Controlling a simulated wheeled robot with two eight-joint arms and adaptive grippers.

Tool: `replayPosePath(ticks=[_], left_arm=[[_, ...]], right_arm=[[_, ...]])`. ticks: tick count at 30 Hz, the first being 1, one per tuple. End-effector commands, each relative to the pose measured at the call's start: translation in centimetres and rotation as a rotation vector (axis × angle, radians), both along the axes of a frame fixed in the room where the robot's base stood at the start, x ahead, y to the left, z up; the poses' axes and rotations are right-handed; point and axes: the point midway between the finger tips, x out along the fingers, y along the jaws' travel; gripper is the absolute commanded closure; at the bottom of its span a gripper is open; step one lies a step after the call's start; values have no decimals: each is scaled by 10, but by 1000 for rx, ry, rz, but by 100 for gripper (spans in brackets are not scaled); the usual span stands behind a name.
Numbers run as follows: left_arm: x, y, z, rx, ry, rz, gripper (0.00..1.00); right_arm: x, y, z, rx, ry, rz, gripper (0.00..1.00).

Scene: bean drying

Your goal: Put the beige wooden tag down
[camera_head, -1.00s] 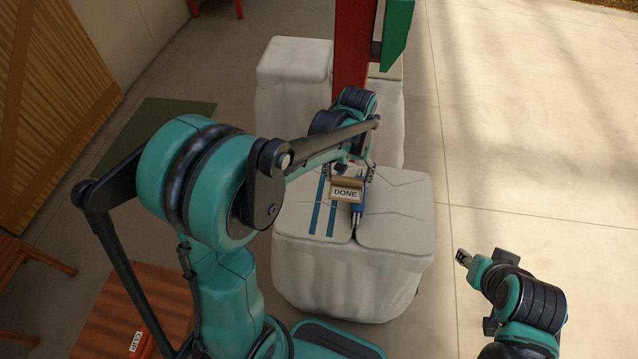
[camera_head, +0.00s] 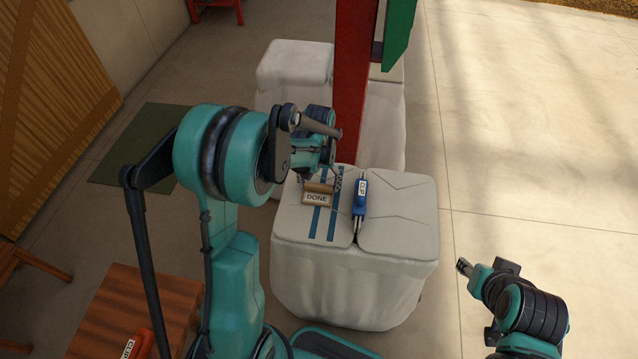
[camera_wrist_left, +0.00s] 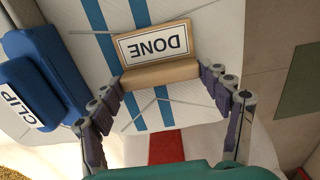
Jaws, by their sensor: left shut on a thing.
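The beige wooden tag (camera_head: 317,197), with a white "DONE" label, is over the left part of the white sack's top in the head view. In the left wrist view the tag (camera_wrist_left: 160,73) is between the fingertips of my left gripper (camera_wrist_left: 162,78), which is shut on it. The left gripper (camera_head: 320,184) is partly hidden by its own arm in the head view. I cannot tell whether the tag touches the sack (camera_head: 400,225). My right gripper (camera_head: 463,266) is low at the right, away from the sack, and its jaws are too small to read.
A blue clip (camera_head: 360,198) labelled "CLIP" lies on the sack just right of the tag. A red post (camera_head: 355,90) with a green panel (camera_head: 398,35) stands behind. A wooden table (camera_head: 120,310) with a red clip (camera_head: 140,345) is at lower left.

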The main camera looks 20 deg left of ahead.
Motion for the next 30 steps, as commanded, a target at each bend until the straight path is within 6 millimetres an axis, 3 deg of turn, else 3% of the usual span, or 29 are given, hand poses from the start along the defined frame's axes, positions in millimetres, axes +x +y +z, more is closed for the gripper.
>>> replayPosePath(ticks=[7, 8, 10, 23, 30], left_arm=[[0, 0, -4, 0, 0, 0, 48], [0, 0, -3, 0, 0, 0, 18], [0, 0, -2, 0, 0, 0, 3], [0, 0, 4, 0, 0, 0, 3], [0, 0, 51, 0, 0, 0, 3]], right_arm=[[0, 0, -4, 0, 0, 0, 60], [0, 0, -3, 0, 0, 0, 60], [0, 0, -2, 0, 0, 0, 60], [0, 0, 3, 0, 0, 0, 60], [0, 0, 15, 0, 0, 0, 60]])
